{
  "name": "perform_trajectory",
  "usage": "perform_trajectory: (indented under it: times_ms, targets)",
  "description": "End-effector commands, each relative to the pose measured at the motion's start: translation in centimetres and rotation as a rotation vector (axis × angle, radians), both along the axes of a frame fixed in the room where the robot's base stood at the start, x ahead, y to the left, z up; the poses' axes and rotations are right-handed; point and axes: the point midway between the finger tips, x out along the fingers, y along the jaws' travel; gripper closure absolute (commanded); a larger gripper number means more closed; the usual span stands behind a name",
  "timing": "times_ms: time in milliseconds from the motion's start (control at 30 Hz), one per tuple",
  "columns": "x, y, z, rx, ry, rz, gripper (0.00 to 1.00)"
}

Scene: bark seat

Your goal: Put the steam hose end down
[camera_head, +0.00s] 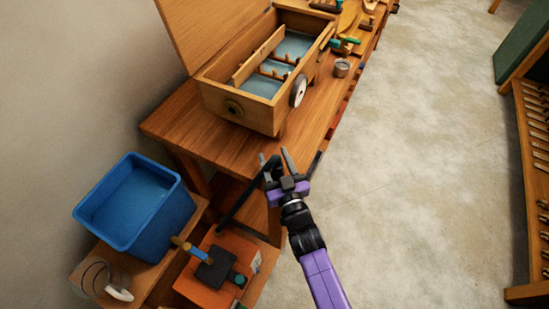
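My gripper (275,160) is at the near end of the wooden bench, at the end of my purple and black arm. Its two grey fingers stand apart with the upper end of a black bar-like piece between them. I take this to be the steam hose end (241,193). It slants down to the left, in front of the bench's end, towards the orange box (193,291). The contact at the fingertips is small and partly hidden. The lower end of the black piece seems to hang free above the box.
A wooden chest (218,101) with a raised lid and a blue inside stands on the bench (172,124). A blue tub (153,229) stands at the lower left. A metal tin (342,67) and tools lie farther along. The floor (420,170) to the right is clear up to a wooden rack.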

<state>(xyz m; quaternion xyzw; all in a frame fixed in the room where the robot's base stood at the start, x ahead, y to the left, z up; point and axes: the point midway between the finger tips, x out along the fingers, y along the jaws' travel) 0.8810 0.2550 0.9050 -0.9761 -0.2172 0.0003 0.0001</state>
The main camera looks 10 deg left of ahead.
Motion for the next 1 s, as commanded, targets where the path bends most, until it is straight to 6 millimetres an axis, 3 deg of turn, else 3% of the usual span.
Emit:
perform_trajectory:
  times_ms: [267,700,1000]
  targets:
    - [-0.6,-0.3,0.1,-0.001,0.002,0.0,0.5]
    - [-7.9,-3.7,0.0,-0.001,0.002,0.0,0.5]
    - [-10.7,-5.0,0.2,0.0,0.0,0.0,0.5]
